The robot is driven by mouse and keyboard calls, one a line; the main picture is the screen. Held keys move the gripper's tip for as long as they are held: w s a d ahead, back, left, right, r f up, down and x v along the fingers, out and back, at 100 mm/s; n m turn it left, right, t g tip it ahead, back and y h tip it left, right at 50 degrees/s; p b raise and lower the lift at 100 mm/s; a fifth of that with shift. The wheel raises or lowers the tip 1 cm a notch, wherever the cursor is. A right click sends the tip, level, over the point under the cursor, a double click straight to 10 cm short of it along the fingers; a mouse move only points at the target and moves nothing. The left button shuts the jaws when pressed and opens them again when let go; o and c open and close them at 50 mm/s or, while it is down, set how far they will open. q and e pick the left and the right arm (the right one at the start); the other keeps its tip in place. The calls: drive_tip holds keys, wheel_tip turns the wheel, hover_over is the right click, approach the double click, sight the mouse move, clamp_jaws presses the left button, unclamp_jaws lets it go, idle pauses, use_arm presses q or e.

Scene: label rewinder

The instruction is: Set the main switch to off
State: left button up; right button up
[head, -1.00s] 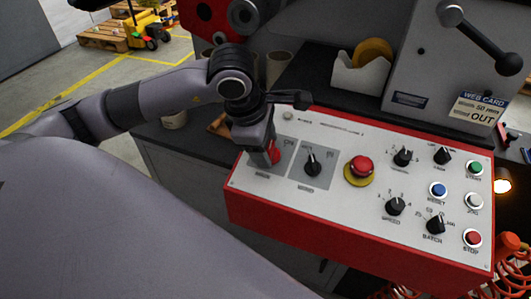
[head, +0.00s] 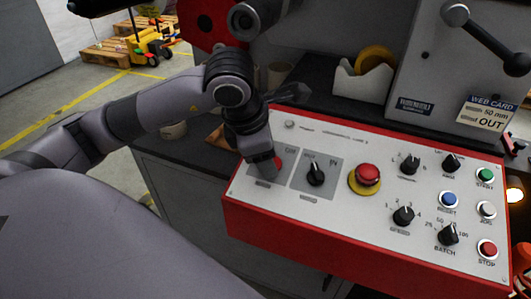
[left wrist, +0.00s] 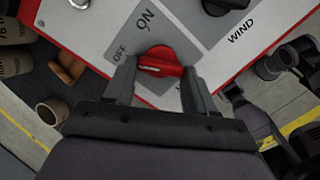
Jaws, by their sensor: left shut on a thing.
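The red main switch knob (left wrist: 163,60) sits on a grey plate at the left end of the control panel, with OFF and ON printed beside it. In the left wrist view its white mark lies toward the left, on the OFF side of the plate, with ON above. My left gripper (left wrist: 159,88) is shut on the knob, one finger on each side. In the head view my left gripper (head: 264,168) hides most of the knob, and only a red edge (head: 278,163) shows. My right gripper is not in view.
Right of the switch are a black selector knob (head: 316,173) and a red mushroom button on a yellow ring (head: 366,175). Several more knobs and coloured buttons fill the panel's right half (head: 345,206). A white holder (head: 358,84) with a yellow roll stands behind.

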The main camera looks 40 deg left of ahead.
use_arm(q)
drive_tip(key=o, duration=1)
drive_tip(key=shift+o, duration=0.2)
drive_tip(key=shift+r, duration=0.1)
drive_tip(key=v, duration=0.7)
